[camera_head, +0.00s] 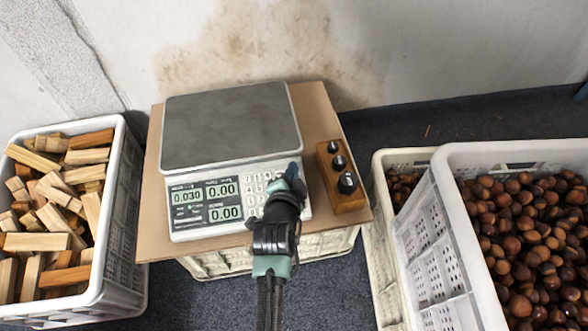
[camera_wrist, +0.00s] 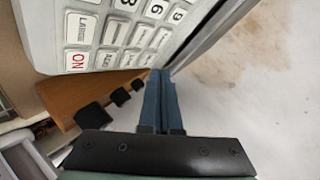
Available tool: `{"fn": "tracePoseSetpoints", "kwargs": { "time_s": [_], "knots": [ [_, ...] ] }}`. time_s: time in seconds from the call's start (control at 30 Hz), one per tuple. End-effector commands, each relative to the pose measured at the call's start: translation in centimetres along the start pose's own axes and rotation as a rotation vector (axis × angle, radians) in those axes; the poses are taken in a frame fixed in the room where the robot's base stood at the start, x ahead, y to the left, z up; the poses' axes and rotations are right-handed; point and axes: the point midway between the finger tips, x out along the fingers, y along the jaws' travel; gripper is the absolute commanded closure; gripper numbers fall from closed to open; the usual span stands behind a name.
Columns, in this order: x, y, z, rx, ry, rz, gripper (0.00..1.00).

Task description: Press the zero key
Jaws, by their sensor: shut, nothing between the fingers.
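The scale (camera_head: 235,205) stands on a brown board, its grey pan (camera_head: 230,125) empty. Its display (camera_head: 205,201) shows 0.030 in the left window and 0.00 in two others. The keypad (camera_head: 258,187) lies right of the display, partly covered by my gripper (camera_head: 292,172). In the wrist view, pale keys (camera_wrist: 117,30) fill the upper left, with a red ON key at the edge. I cannot make out which is the zero key. My gripper (camera_wrist: 161,75) is shut and empty, its blue fingertips by the scale's right edge. Contact cannot be told.
A wooden block (camera_head: 351,204) with three black-knobbed weights stands right of the scale. A white crate of wood pieces (camera_head: 122,190) is at the left. White crates of chestnuts (camera_head: 455,260) are at the right. A stained wall (camera_head: 430,50) rises behind.

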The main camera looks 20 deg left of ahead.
Motion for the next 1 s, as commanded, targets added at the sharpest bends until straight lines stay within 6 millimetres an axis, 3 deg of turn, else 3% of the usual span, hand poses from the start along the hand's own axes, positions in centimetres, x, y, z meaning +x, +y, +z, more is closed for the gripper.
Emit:
{"fn": "tracePoseSetpoints", "kwargs": {
  "time_s": [1.0],
  "knots": [
    [0.7, 0.52, 0.51, 0.0, 0.0, 0.0, 1.0]
  ]
}}
